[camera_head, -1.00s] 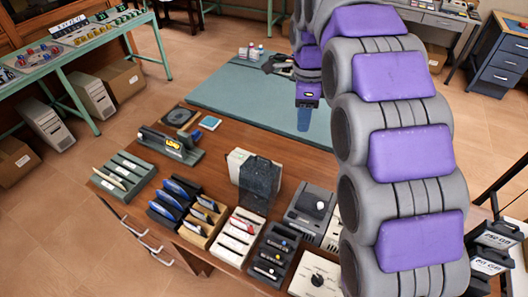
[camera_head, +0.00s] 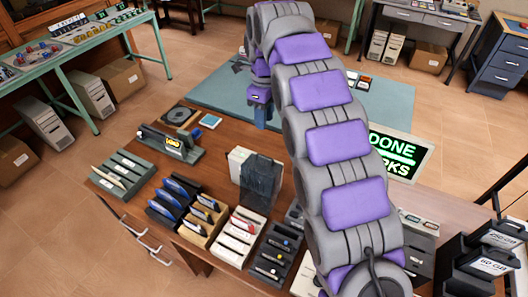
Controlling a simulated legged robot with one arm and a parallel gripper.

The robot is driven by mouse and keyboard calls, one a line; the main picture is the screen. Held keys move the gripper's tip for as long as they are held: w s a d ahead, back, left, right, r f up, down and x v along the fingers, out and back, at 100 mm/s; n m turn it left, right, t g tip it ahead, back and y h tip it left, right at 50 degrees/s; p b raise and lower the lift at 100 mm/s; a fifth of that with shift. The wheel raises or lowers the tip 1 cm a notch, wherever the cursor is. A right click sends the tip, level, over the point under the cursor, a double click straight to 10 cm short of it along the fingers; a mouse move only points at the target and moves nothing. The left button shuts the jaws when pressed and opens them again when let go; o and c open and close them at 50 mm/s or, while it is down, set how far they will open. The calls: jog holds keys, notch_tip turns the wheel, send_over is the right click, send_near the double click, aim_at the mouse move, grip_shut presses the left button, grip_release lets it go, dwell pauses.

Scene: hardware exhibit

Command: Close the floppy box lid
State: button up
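The floppy box (camera_head: 238,160) looks like a cream box on the brown table, near its middle. Its dark see-through lid (camera_head: 262,178) stands raised, roughly upright, so the box looks open. My arm comes in from the lower right and bends over at the top. The end of my gripper (camera_head: 262,116) hangs down beyond the box, over the boundary of the wood and the green mat, apart from the lid. Its fingers are small and partly hidden by my arm, so their opening is unclear.
Several racks of disks and tools, among them a cream rack (camera_head: 237,238), line the table's near edge. A slotted green-grey rack (camera_head: 122,174) is at left. A lit sign (camera_head: 396,155) stands at right. The green mat (camera_head: 215,95) is mostly bare.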

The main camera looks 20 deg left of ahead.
notch_tip(320, 180, down, 13)
jog(key=b, duration=0.3)
jog(key=shift+s+d+f, duration=0.1)
jog(key=shift+s+f, duration=0.05)
jog(key=shift+f, duration=0.05)
grip_shut()
dwell(1.4)
